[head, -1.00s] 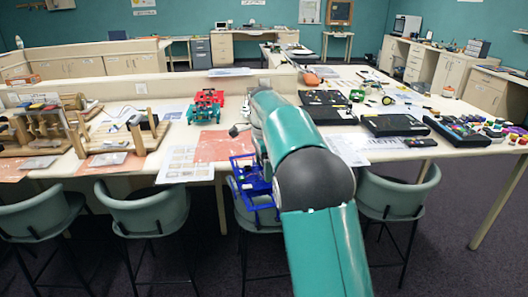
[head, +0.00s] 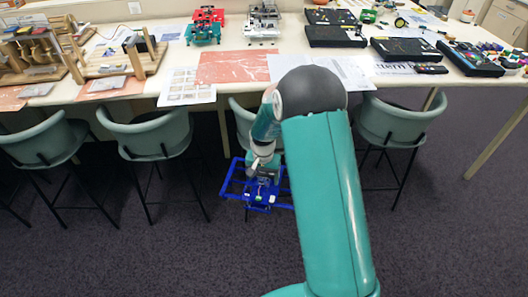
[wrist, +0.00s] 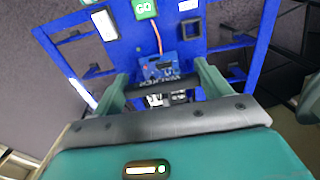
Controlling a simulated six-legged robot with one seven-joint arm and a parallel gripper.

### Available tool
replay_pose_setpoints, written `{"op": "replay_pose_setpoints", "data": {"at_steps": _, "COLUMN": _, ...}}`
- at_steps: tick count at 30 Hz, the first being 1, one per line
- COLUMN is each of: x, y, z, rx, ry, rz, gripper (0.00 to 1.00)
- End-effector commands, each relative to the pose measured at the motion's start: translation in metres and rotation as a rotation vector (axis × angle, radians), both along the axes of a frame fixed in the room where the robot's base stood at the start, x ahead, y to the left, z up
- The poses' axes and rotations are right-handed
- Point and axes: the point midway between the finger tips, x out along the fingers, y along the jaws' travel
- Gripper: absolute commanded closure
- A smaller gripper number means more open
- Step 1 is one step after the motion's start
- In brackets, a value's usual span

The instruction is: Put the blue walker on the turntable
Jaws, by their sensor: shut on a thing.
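The blue walker (head: 260,196), an open blue frame with small boards, hangs in the air in front of the table in the head view, below the tabletop and in front of a stool. My gripper (head: 262,170) is shut on it, partly hidden by my arm. In the wrist view, the walker (wrist: 125,52) fills the space ahead of the fingers, with a green "GO" label, a blue circuit board and an orange wire. My gripper (wrist: 165,88) has one finger on each side of the walker's dark middle part. I cannot make out a turntable.
The long table (head: 126,87) crosses the head view. A red and teal walker (head: 205,27) and a white-grey one (head: 263,23) stand on it, near an orange sheet (head: 232,67). Wooden stands are left, black trays right. Green stools (head: 155,135) line the front; dark carpet is open nearer me.

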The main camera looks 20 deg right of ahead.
Motion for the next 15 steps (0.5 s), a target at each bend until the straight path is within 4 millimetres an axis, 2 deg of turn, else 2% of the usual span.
{"op": "replay_pose_setpoints", "data": {"at_steps": 1, "x": -0.007, "y": 0.002, "z": -0.018, "rx": 0.001, "ry": 0.006, "rz": 0.051, "gripper": 0.51}}
{"op": "replay_pose_setpoints", "data": {"at_steps": 6, "x": -0.023, "y": 0.008, "z": -0.07, "rx": 0.002, "ry": 0.006, "rz": 0.23, "gripper": 0.51}}
{"op": "replay_pose_setpoints", "data": {"at_steps": 12, "x": -0.037, "y": 0.014, "z": -0.117, "rx": 0.002, "ry": 0.003, "rz": 0.397, "gripper": 0.51}}
{"op": "replay_pose_setpoints", "data": {"at_steps": 15, "x": -0.041, "y": 0.016, "z": -0.132, "rx": 0.0, "ry": 0.002, "rz": 0.454, "gripper": 0.51}}
